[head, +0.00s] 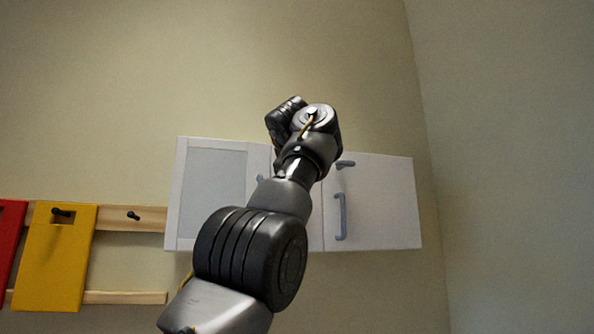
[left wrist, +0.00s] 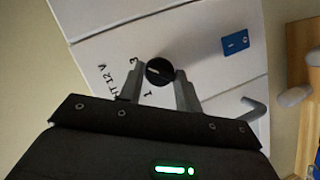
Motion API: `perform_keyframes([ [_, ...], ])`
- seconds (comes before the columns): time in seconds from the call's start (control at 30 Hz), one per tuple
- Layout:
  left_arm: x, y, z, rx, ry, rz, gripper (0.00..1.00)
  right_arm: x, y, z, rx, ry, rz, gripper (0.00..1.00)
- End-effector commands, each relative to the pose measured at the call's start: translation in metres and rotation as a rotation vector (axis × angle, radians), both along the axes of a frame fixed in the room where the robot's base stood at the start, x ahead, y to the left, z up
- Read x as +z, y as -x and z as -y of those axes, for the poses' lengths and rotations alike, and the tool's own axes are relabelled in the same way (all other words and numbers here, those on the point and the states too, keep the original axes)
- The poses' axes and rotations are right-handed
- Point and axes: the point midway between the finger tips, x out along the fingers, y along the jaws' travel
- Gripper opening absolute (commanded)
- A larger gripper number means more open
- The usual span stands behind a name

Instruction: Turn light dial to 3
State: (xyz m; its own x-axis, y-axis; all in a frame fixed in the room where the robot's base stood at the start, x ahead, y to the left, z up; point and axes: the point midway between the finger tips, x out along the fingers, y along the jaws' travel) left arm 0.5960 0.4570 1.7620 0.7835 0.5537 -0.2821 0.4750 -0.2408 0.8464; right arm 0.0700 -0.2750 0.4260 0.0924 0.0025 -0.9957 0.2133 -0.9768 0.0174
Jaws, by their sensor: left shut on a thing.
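The light dial (left wrist: 159,71) is a small round black knob with a pale mark on its face, on a white cabinet panel in the left wrist view. A printed 3 (left wrist: 132,61) and 1 (left wrist: 148,95) show beside it, with "12 V" lettering further left. I cannot tell exactly which number the mark points to. My left gripper (left wrist: 160,74) is shut on the dial, one grey finger on each side. In the head view my left arm hides the dial and the fingers. My right gripper is in neither view.
The white wall cabinet (head: 385,205) has a glazed door at left and a grey handle (head: 341,217). A blue label (left wrist: 235,42) is on the panel. A wooden rail (head: 130,297) with yellow (head: 55,270) and red boards hangs at left. The wall at right is bare.

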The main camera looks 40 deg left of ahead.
Motion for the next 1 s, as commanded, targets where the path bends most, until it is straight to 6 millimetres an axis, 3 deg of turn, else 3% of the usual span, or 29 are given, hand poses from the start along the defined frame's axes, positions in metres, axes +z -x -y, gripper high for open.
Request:
perform_keyframes([
  [0.63, 0.0018, 0.0002, 0.0001, 0.001, -0.03, -0.036, 0.11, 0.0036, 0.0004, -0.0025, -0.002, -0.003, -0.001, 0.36],
  [0.67, 0.0018, 0.0002, 0.0001, 0.001, -0.03, -0.036, 0.36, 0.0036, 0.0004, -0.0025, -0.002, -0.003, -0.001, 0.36],
  [0.8, 0.0015, 0.0001, 0.0002, 0.001, -0.029, -0.037, 0.54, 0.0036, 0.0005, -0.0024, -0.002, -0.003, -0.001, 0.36],
  [1.0, 0.001, -0.0002, 0.0002, 0.001, -0.028, -0.037, 0.54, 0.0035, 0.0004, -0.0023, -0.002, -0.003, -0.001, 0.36],
])
